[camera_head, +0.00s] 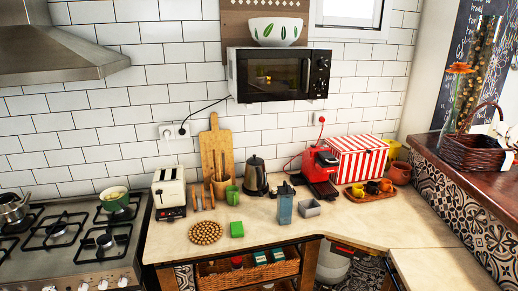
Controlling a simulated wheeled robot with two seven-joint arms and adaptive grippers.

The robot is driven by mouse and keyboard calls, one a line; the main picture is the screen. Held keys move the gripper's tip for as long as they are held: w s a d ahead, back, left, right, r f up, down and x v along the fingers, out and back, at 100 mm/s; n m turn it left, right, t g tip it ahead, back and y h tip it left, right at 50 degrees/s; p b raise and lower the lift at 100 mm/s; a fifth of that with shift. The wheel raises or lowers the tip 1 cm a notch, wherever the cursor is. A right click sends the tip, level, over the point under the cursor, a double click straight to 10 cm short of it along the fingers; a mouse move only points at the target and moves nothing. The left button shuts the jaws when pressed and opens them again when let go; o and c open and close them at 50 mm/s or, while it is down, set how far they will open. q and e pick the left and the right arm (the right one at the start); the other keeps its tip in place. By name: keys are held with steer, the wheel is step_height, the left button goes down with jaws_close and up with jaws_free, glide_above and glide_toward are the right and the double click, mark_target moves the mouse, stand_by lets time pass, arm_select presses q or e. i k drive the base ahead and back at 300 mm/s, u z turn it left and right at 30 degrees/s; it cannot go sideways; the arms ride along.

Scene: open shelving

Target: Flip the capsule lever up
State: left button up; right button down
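A red capsule coffee machine (311,162) stands on the counter right of centre, against the tiled wall. Its red cord runs up to a wall socket. The capsule lever on its top is too small to make out, so I cannot tell whether it is up or down. Neither of my grippers is in view.
A red-and-white striped box (358,155) stands just right of the machine, with a wooden tray (360,196) of cups before it. A dark kettle (255,177) is to its left.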

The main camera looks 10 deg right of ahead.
mark_target(325, 156)
steer(key=i, duration=1.05)
steer(key=z, duration=1)
steer(key=i, duration=1)
